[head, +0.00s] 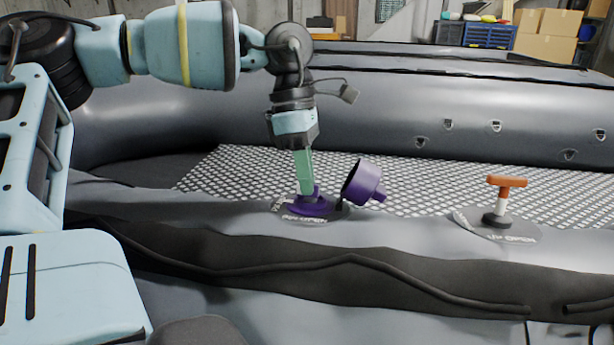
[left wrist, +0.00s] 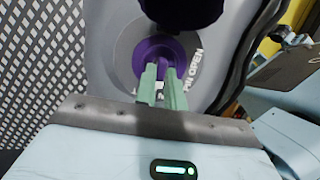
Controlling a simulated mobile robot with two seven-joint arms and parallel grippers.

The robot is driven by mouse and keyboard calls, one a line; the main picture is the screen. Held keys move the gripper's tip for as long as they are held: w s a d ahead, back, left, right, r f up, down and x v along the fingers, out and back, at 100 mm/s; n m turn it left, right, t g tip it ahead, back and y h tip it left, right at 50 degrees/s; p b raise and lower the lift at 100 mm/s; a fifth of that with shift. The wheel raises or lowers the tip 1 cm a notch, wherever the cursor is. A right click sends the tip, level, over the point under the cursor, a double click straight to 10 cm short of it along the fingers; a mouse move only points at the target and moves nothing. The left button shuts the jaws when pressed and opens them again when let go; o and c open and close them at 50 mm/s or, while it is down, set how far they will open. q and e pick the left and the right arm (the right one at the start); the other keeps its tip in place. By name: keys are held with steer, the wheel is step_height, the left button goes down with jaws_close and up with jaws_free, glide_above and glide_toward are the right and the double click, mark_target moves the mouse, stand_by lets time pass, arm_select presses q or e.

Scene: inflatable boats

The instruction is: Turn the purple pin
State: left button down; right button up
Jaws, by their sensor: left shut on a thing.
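The purple pin (head: 305,208) sits in a round purple valve on the grey tube of the inflatable boat, inside a ring of printed lettering. A purple cap (head: 363,183) hangs open to its right. My left gripper (head: 305,190) points down onto the pin with its green fingers shut on it. In the left wrist view the green fingers (left wrist: 163,78) reach the middle of the purple valve (left wrist: 158,53), and the pin between them is mostly hidden. A dark rounded shape covers the top of that view. My right gripper is not in view.
An orange-topped T-shaped handle (head: 507,183) stands on a second valve patch to the right. Grey boat tubes (head: 450,95) lie behind, with a metal mesh floor (head: 420,190) between. A dark rope (head: 350,262) runs along the near tube. Boxes (head: 548,30) stand far back.

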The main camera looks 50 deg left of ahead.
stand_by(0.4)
arm_select(q)
steer(key=c, duration=1.5)
jaws_free()
steer(key=shift+v, duration=3.95)
